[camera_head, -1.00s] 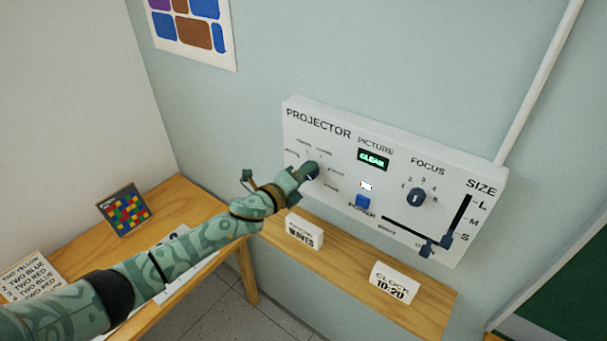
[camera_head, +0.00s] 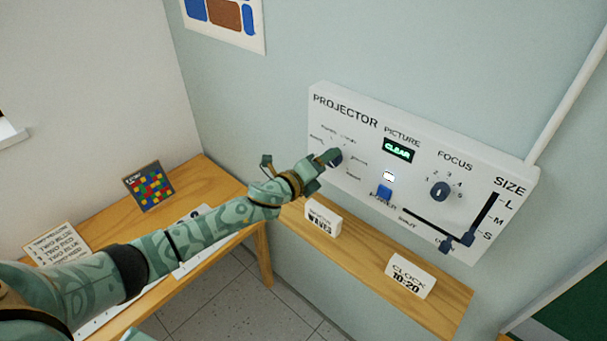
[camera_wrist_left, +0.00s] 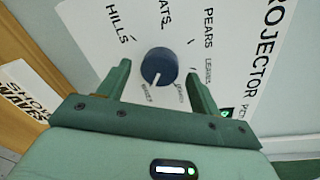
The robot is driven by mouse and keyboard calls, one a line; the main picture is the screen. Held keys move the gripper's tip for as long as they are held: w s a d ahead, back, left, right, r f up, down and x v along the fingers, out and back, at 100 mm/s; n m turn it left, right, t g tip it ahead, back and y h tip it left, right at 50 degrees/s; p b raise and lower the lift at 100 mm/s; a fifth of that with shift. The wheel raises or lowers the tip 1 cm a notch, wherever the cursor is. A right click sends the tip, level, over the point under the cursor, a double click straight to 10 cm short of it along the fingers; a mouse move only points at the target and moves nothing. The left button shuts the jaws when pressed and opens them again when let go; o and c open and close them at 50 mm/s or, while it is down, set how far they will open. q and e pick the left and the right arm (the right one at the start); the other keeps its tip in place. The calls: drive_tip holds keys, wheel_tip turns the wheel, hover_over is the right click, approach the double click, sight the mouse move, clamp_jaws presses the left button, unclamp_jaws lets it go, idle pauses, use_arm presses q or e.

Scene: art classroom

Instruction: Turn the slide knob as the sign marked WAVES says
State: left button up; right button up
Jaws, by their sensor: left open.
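The slide knob (camera_wrist_left: 159,67) is a dark blue round dial on the white projector panel (camera_head: 330,98). In the left wrist view its white pointer mark points down and slightly left, toward a small label too blurred to read surely. HILLS and PEARS are readable around the dial. My left gripper (camera_wrist_left: 160,72) is open, one finger on each side of the knob with visible gaps. In the head view the left gripper (camera_head: 326,160) partly covers the knob. The sign marked WAVES (camera_head: 322,216) stands on the wooden shelf below; the wrist view reads SHOW WAVES (camera_wrist_left: 22,95). My right gripper is not in view.
The panel also has a CLEAR display (camera_head: 398,150), a blue power button (camera_head: 384,192), a focus knob (camera_head: 440,190) and sliders at the right. A CLOCK 10:20 sign (camera_head: 408,276) stands on the shelf (camera_head: 365,258). A wooden table (camera_head: 200,175) is at left.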

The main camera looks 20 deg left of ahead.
use_arm(q)
drive_tip(key=b+v, duration=0.2)
drive_tip(key=v, duration=1.3)
